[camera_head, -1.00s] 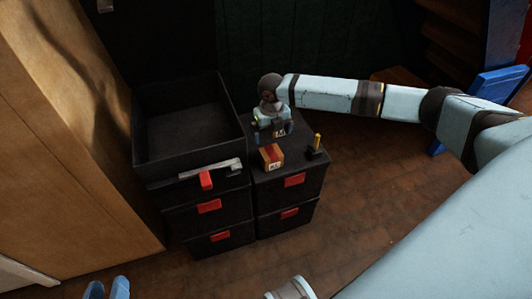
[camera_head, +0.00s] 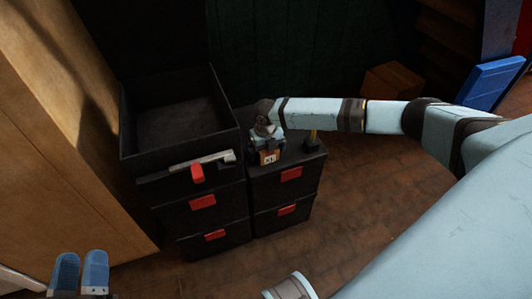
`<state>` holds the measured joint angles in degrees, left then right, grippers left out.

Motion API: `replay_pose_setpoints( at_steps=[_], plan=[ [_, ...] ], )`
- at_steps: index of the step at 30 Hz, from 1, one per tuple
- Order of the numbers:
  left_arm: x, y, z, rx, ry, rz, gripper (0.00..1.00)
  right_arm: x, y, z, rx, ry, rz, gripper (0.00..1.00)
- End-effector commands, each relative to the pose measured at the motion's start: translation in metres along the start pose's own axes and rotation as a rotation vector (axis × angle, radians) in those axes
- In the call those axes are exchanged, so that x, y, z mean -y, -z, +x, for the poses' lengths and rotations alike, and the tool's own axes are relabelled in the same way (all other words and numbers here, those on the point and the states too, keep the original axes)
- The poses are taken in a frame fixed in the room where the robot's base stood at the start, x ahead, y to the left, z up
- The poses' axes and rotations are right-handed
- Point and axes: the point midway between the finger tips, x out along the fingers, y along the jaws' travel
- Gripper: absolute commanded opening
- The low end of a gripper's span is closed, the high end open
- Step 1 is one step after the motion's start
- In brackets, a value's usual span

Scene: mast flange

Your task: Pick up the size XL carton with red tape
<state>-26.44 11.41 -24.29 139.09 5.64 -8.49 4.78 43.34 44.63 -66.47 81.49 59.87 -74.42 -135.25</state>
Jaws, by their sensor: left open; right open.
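The small brown carton (camera_head: 269,158) stands on top of the right black drawer cabinet, near its front edge. Its white front label seems to read XL. Its top and any tape there are hidden by my gripper. My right gripper (camera_head: 267,147) reaches in from the right and is directly over and behind the carton, with its fingers close to the carton's sides. It is open; contact cannot be made out. My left gripper (camera_head: 80,272) shows at the bottom left with two blue fingers apart, empty and far from the carton.
A brown box (camera_head: 393,80) lies behind my arm.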

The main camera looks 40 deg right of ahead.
Motion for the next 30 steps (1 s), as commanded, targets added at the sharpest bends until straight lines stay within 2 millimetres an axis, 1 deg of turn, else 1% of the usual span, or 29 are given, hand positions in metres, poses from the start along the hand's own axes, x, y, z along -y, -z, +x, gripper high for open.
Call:
replay_pose_setpoints(
  at_steps=[4,5,6,8,9,11,12,19,23,26,28,30],
  plan=[
    [0.000,0.000,0.000,0.001,0.000,0.000,0.43,0.000,0.000,-0.001,0.000,0.000,0.000,1.00],
    [0.000,0.000,0.000,0.001,0.000,0.000,0.43,0.000,0.000,-0.001,0.000,0.000,0.000,0.95],
    [0.000,0.000,0.000,0.001,0.000,0.000,0.43,0.000,0.000,-0.001,0.000,0.000,0.000,0.86],
    [0.000,0.000,0.000,0.001,0.000,0.000,0.43,0.000,0.000,-0.001,0.000,0.000,0.000,0.72],
    [0.000,0.000,0.000,0.001,0.000,0.000,0.43,0.000,0.000,-0.001,0.000,0.000,0.000,0.63],
    [0.000,0.000,0.000,0.002,0.000,0.000,0.43,0.000,0.000,-0.001,0.000,0.000,0.000,0.49],
    [0.000,0.000,0.000,0.002,0.000,0.000,0.43,0.000,0.000,-0.001,0.000,0.000,0.000,0.41],
    [0.000,0.000,0.000,0.003,0.000,0.000,0.43,0.000,0.000,-0.002,0.001,-0.001,0.000,0.41],
    [0.000,0.002,0.001,0.014,0.003,0.005,0.43,0.000,-0.001,-0.013,0.002,-0.002,0.000,0.41],
    [0.004,0.002,0.002,0.041,0.016,0.018,0.43,0.000,-0.001,-0.031,0.002,-0.001,0.001,0.41],
    [0.013,-0.017,-0.005,0.124,0.054,0.018,0.43,-0.001,-0.001,-0.049,0.003,-0.003,0.000,0.41],
    [0.019,-0.029,-0.009,0.187,0.078,0.027,0.43,0.000,-0.001,-0.070,0.004,-0.002,-0.001,0.41]
  ],
)
